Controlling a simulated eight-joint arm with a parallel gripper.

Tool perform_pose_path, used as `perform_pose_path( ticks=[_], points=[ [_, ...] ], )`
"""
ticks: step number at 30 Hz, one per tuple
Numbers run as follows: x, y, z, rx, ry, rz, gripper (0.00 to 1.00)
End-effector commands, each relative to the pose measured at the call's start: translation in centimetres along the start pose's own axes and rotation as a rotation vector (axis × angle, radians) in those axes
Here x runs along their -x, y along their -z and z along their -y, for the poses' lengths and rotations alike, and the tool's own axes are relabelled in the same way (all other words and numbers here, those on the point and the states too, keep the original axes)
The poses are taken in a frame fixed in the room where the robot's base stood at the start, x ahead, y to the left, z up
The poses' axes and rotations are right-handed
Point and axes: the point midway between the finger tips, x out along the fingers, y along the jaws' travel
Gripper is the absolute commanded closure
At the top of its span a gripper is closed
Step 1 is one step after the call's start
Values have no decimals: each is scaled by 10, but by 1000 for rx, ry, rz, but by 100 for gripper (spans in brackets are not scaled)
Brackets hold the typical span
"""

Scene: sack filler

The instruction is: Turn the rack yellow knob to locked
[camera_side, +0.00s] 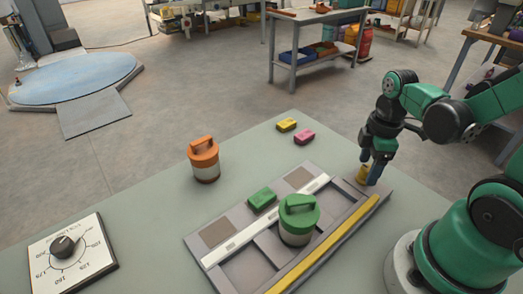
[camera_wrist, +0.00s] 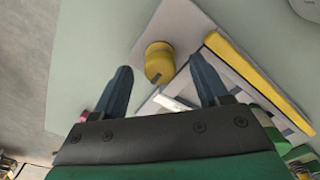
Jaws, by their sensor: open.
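The yellow knob (camera_side: 362,173) sits at the far right end of the grey rack (camera_side: 220,264). In the wrist view the yellow knob (camera_wrist: 159,60) has a dark mark on its lower edge and lies between my two fingers, slightly beyond their tips. My gripper (camera_side: 374,170) points down at the knob; in the wrist view my gripper (camera_wrist: 161,77) is open, one blue finger on each side, with a gap to the knob. In the side view the fingers partly hide the knob. I cannot read any locked label.
An orange-lidded jar (camera_side: 204,160), a yellow block (camera_side: 287,125), a pink block (camera_side: 304,137) and a dial plate (camera_side: 72,258) stand on the table. A yellow bar (camera_side: 325,246) runs along the rack's front.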

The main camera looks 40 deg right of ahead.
Motion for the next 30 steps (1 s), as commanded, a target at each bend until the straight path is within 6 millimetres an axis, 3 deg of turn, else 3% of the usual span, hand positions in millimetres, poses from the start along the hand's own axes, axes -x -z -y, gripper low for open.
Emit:
perform_pose_path(
  ticks=[12, 19, 30],
  points=[
    [-5, 0, 0, 0, 0, 0, 32],
    [-4, 0, 0, 0, 0, 0, 98],
    [-4, 0, 1, -38, 1, 0, 100]
  ],
)
